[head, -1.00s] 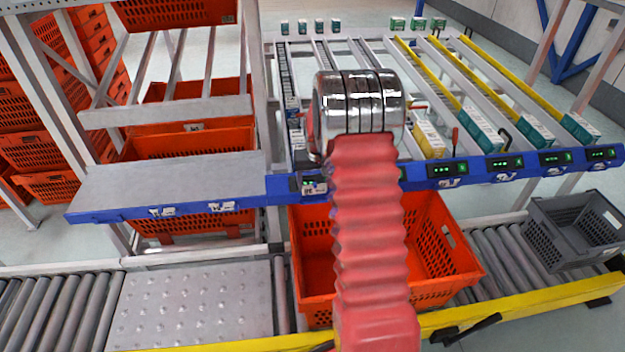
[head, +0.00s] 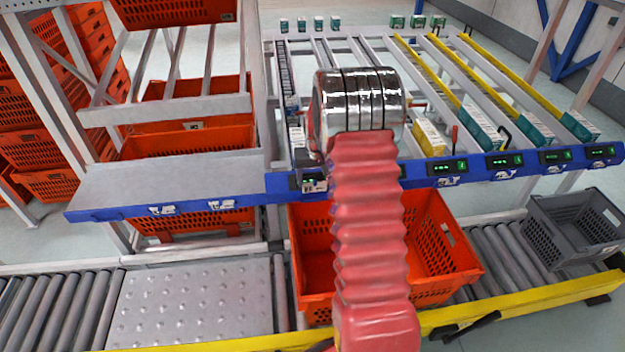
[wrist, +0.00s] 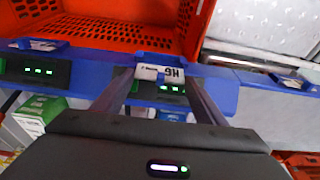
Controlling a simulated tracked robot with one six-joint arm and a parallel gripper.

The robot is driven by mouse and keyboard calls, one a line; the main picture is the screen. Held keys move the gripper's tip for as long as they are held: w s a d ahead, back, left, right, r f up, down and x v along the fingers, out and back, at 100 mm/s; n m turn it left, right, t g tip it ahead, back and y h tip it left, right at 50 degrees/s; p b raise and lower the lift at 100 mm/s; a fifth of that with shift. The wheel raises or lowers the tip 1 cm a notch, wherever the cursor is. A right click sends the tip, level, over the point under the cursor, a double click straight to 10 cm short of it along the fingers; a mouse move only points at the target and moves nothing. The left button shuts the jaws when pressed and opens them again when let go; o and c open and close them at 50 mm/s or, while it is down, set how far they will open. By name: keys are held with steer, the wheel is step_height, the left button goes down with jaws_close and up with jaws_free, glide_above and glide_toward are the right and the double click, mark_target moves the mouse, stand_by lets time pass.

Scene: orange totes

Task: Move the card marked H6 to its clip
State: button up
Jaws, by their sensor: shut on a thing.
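The white card marked H6 (wrist: 172,72) shows upside down between my two fingertips in the wrist view, at the blue front rail (wrist: 222,92). My gripper (wrist: 158,76) is shut on it. A dark display with green lights is just beyond the card. In the head view, my red arm hides most of the gripper; a small part of a white label (head: 314,186) shows on the rail at its left. I cannot tell whether the card still touches a clip there, or which clip is its own.
Other labels hang on the rail, at left (head: 221,205) and right (head: 448,181). An orange tote (head: 440,260) stands below on the roller conveyor, and a grey crate (head: 575,235) at right. Boxes (head: 428,138) lie in the sloped lanes behind the rail.

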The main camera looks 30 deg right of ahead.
mark_target(315, 186)
steer(key=shift+f, duration=0.75)
steer(key=shift+s+f, duration=0.2)
steer(key=shift+f, duration=0.35)
steer(key=shift+s+f, duration=0.15)
steer(key=shift+f, duration=0.35)
stand_by(0.5)
steer(key=o, duration=1.1)
steer(key=shift+a, duration=0.2)
steer(key=shift+w+a+r, duration=0.1)
steer(key=shift+r, duration=0.55)
steer(key=d+v, duration=0.1)
steer(key=v, duration=0.7)
steer(key=shift+r, duration=0.4)
steer(key=shift+w+a, duration=0.1)
steer(key=shift+a, duration=0.1)
